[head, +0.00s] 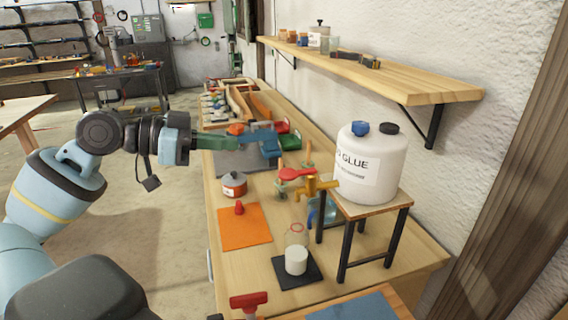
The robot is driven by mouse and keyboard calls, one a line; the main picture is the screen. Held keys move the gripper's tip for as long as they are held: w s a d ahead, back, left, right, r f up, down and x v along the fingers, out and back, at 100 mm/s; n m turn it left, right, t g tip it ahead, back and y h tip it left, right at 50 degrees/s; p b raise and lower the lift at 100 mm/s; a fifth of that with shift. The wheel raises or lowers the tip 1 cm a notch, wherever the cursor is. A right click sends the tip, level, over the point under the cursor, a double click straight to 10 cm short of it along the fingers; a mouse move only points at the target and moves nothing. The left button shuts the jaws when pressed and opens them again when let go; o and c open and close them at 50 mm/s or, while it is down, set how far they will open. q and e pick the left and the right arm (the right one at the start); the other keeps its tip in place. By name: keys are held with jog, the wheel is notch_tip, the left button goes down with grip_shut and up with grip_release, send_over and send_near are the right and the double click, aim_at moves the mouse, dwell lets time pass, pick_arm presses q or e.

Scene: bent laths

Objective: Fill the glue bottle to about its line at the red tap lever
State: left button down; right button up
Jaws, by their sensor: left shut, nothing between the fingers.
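The glue bottle (297,240) is clear and stands upright on a dark mat. White glue (296,261) fills its lower part, and a red ring line (297,227) lies above the glue. I cannot tell whether glue is flowing. My left gripper (270,142) is shut and empty, beyond the lever and a little left of it, apart from it. My right gripper is not in view.
The container stands on a small stool (372,207) with black legs. A pot (234,184) and an orange mat (243,230) with a red cap (239,208) are left of the bottle. A red handle (248,300) is in front. A wooden shelf (400,87) juts from the wall.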

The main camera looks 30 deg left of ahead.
aim_at(297, 173)
pick_arm(q)
jog(key=shift+s+a, duration=0.1)
jog(key=shift+s, duration=0.05)
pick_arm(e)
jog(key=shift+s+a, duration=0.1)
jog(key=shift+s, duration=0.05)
